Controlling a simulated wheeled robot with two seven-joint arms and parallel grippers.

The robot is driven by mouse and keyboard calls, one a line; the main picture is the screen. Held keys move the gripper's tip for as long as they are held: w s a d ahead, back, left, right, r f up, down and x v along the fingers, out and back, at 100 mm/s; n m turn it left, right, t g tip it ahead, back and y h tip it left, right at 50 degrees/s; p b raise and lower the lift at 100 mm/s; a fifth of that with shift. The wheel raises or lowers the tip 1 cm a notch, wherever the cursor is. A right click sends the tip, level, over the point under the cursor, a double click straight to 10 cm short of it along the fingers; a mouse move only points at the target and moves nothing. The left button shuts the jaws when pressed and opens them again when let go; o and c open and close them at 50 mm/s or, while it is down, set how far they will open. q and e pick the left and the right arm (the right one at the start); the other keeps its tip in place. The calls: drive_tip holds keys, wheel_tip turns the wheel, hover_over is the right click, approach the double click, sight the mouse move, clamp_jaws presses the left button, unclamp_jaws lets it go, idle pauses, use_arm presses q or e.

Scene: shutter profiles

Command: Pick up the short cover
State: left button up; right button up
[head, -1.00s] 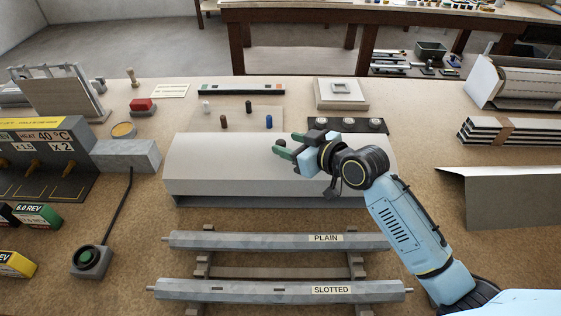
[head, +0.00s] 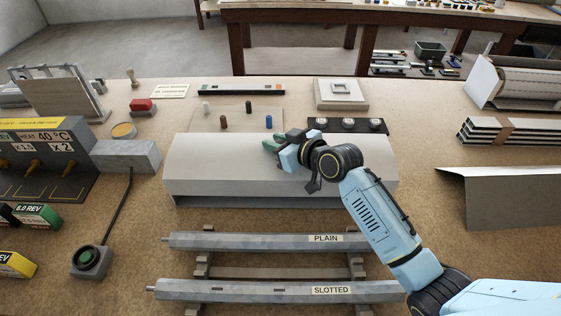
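A pale grey cover (head: 225,160) with a rounded top lies across the middle of the bench. A second, darker grey bent cover (head: 510,190) is at the right and runs out of the picture. No label shows which of them is the short one. My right gripper (head: 270,144) is over the back part of the middle cover's top, its green fingertips pointing left. I cannot tell whether it touches the cover or whether its fingers are apart. I see nothing held in it. My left gripper is not in view.
Two grey shafts, labelled PLAIN (head: 270,241) and SLOTTED (head: 250,289), lie on a rack in front of the middle cover. Several small pegs stand on a plate (head: 230,112) behind it. A grey control box (head: 40,165) is at the left. Strapped slats (head: 510,131) lie at the right.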

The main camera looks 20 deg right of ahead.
clamp_jaws()
drive_tip(key=shift+r, duration=0.15)
